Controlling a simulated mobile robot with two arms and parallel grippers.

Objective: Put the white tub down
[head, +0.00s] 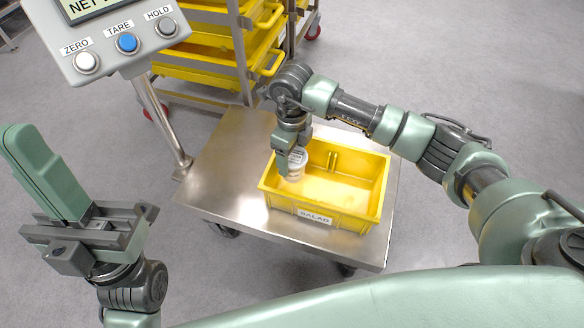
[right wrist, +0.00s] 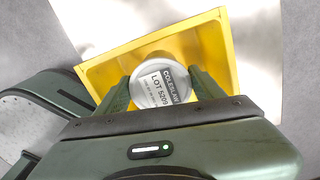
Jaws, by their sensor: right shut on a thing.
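The white tub (head: 298,163) has a round lid (right wrist: 160,88) with a label reading COLESLAW and LOT 5209. My right gripper (head: 288,163) is shut on it; in the right wrist view its two green fingers (right wrist: 160,92) stand on either side of the tub. The tub is within the left part of the open yellow crate (head: 316,219), marked SALAD. Whether its base touches the crate floor cannot be told. My left gripper (head: 68,205) is at the far left, away from the crate; its jaw opening is not clear.
The crate stands on a steel cart top (head: 225,165), with bare steel to its left. The rest of the crate floor looks empty. A scale display (head: 120,40) on a post (head: 165,125) stands at upper left. A rack of yellow crates (head: 205,65) is behind.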

